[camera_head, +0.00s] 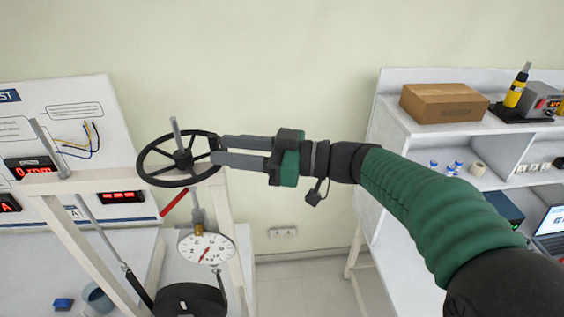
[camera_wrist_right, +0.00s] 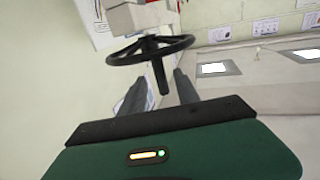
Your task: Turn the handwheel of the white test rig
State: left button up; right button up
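The white test rig (camera_head: 88,184) stands at the left of the head view. Its black spoked handwheel (camera_head: 161,172) lies roughly level on a grey upright spindle (camera_head: 176,132). My right gripper (camera_head: 217,149) comes from the right, its two grey fingers apart at the wheel's right rim. I cannot tell whether they touch the rim. My left gripper is out of view.
A round dial gauge (camera_head: 215,248) hangs below the wheel, above a black weight (camera_head: 190,299). A red display (camera_head: 121,197) sits on the panel behind. A white bench at right carries a cardboard box (camera_head: 443,103) and a laptop (camera_head: 553,232).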

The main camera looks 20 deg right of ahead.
jog(key=b+v, duration=0.3)
jog(key=v, duration=0.8)
jog(key=shift+w, duration=0.15)
jog(key=shift+c, duration=0.4)
